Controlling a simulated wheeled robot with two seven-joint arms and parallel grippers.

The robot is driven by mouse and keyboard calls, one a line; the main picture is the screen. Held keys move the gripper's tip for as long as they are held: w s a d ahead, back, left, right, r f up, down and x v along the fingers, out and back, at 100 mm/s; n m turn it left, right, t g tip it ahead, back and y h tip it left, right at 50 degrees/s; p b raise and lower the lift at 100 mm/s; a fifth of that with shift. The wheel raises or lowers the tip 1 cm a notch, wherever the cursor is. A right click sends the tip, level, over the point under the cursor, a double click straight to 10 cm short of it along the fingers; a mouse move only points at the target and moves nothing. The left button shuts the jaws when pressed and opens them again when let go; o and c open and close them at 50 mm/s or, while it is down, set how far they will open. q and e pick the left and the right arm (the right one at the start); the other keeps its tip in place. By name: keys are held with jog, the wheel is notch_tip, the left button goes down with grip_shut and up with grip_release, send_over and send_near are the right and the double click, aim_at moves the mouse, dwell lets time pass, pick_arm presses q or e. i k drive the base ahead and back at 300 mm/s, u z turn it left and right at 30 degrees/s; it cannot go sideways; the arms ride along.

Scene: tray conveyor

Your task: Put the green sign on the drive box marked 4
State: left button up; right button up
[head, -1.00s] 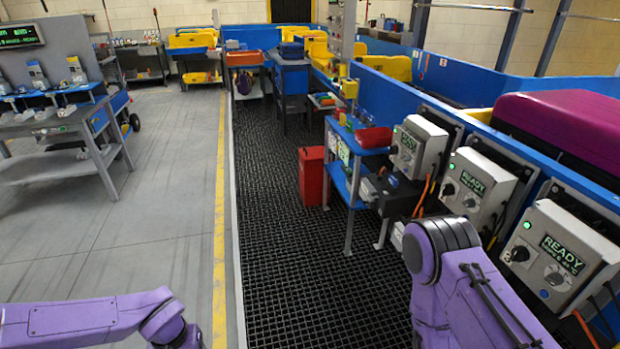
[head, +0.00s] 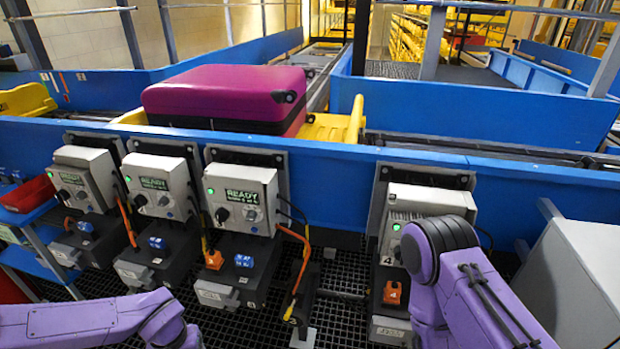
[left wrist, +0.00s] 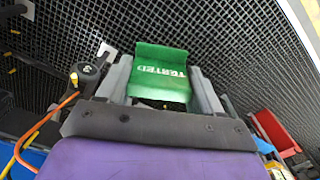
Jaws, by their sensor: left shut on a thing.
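The green sign (left wrist: 160,72) with white lettering is in the left wrist view, between the two grey fingers of my left gripper (left wrist: 162,92), which is shut on it. In the head view, a control box (head: 432,203) at right has a "4" label near its lower left. The dark drive box (head: 392,328) below it carries an orange piece (head: 392,292) with a small mark on it. My right arm hides part of both boxes. In the head view both my arms show, but neither gripper does.
Three more control boxes with lit READY screens stand to the left, including one (head: 240,197) in the middle. An orange cable (head: 302,270) hangs between the third and fourth boxes. A purple suitcase (head: 225,97) lies behind the blue wall (head: 335,175). A grey cabinet (head: 565,285) stands at right.

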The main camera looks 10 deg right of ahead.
aim_at(430, 195)
jog(key=z, duration=1.85)
